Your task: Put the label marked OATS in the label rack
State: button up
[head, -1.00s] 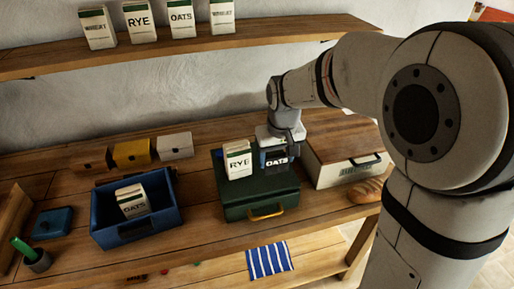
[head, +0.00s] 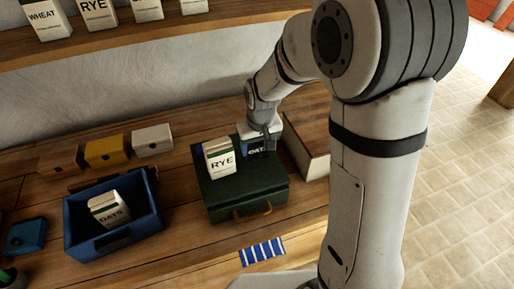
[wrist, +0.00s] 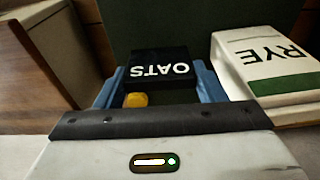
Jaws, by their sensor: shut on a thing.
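The OATS label (head: 257,153) is a small black plate with white letters. My gripper (head: 262,142) is shut on it, over the back right part of the green box (head: 240,197). In the wrist view the label (wrist: 160,68) sits between the two blue-grey fingers (wrist: 158,88), its letters upside down. A small yellow piece (wrist: 136,100) shows just below it. I cannot tell whether the label touches the box. I cannot make out a label rack for certain in either view.
A RYE packet (head: 220,158) stands on the green box, close left of my gripper. A wooden-topped box (head: 307,146) is close on the right. A blue crate (head: 151,217) holds an OATS packet (head: 109,209). Brown, yellow and white small boxes (head: 107,151) line the wall. Packets stand on the shelf above.

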notch_tip(320, 180, down, 2)
jog(key=shift+w+f, duration=0.1)
jog(key=shift+f, duration=0.1)
jog(key=o, duration=1)
